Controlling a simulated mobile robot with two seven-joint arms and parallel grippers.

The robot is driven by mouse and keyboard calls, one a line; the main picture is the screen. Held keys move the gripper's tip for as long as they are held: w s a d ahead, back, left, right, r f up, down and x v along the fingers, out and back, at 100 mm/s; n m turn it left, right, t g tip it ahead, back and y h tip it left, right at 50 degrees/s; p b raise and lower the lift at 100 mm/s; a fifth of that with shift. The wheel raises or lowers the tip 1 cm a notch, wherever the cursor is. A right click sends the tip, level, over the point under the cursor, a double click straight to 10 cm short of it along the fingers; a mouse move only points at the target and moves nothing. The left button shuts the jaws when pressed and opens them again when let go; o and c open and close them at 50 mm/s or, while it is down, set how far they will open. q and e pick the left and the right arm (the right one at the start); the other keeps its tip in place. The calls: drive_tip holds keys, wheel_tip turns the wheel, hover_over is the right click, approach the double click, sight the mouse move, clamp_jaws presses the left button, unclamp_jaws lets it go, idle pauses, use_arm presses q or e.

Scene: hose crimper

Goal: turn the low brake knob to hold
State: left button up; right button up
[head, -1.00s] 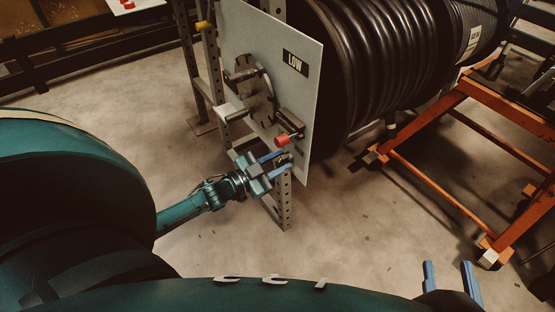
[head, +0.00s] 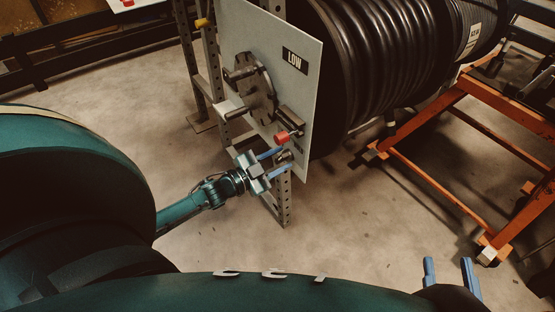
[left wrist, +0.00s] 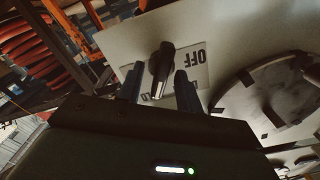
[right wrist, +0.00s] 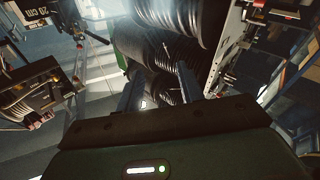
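The low brake knob is a dark pointer knob (left wrist: 161,68) on a pale label plate (left wrist: 216,70) low on the grey panel (head: 232,50), which carries a "LOW" sign. In the left wrist view "OFF" reads upside down right of the knob; the lettering below it is mostly hidden. My left gripper (left wrist: 158,84) is open, one blue finger on each side of the knob, with visible gaps. In the head view the left gripper (head: 287,158) is at the panel's lower edge, just below a red-ended handle (head: 282,138). My right gripper (head: 449,270) is open and empty, far from the panel; it also shows in the right wrist view (right wrist: 160,88).
A slotted dark disc (head: 256,85) with a handle stands out from the panel close to the left gripper. A perforated metal post (head: 284,200) is below it. A large black hose reel (head: 370,60) is behind. An orange frame (head: 440,190) stands right. The middle floor is clear.

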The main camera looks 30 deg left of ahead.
use_arm(q)
drive_tip(key=p+v, duration=0.3)
drive_tip(key=v, duration=1)
use_arm(e)
drive_tip(key=shift+w+d+m+g+h, duration=0.2)
drive_tip(key=shift+d+m+g+h, duration=0.45)
drive_tip(key=shift+g+h, duration=0.25)
use_arm(q)
drive_tip(key=shift+a, duration=0.1)
